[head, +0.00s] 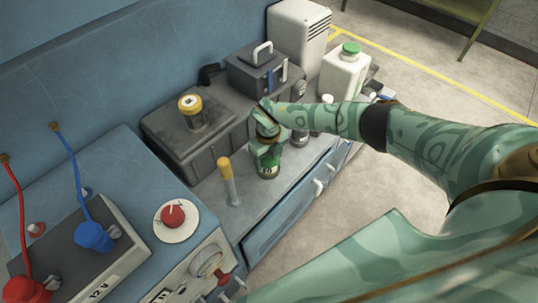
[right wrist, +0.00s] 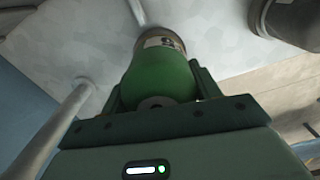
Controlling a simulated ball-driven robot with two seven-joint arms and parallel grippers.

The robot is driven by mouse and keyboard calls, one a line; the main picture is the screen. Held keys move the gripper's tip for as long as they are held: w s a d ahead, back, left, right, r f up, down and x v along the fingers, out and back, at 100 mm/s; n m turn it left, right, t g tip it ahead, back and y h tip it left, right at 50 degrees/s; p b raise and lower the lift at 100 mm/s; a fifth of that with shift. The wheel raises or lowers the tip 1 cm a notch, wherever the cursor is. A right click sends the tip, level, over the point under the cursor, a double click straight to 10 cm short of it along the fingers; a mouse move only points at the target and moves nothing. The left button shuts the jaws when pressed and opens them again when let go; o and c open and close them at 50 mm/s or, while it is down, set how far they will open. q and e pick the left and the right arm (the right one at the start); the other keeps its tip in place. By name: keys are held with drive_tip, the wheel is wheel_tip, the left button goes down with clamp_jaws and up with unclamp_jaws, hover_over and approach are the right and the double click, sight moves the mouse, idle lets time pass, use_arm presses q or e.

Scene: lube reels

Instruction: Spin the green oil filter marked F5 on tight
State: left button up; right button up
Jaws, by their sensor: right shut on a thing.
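The green oil filter (head: 267,171) is near the middle of the head view, at the bench top. My right gripper (head: 266,152) is over it and shut on it, with the hand hiding its upper part. In the right wrist view the green filter (right wrist: 160,72) sits between the two fingers, and a pale label with a dark mark, partly cut by the curve, shows near its far end. The mark is not fully readable. I cannot tell whether the filter is seated on a thread. My left gripper is not in view.
A yellow-topped post (head: 229,178) stands left of the filter. A dark grey box (head: 180,150) with a yellow-banded can (head: 191,112) is behind it. A white jug (head: 343,75) stands at the back right.

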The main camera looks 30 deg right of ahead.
drive_tip(key=shift+r+m, duration=0.1)
drive_tip(key=shift+m, duration=0.9)
drive_tip(key=m+p, duration=0.1)
drive_tip(key=m, duration=0.1)
drive_tip(key=shift+a+r+m+p, duration=0.1)
drive_tip(key=shift+m+p, duration=0.25)
drive_tip(key=shift+m, duration=0.75)
drive_tip(key=shift+f+m, duration=0.25)
drive_tip(key=shift+m, duration=0.25)
drive_tip(key=o, duration=1.3)
drive_tip(key=shift+c, duration=0.2)
drive_tip(key=shift+r, duration=0.1)
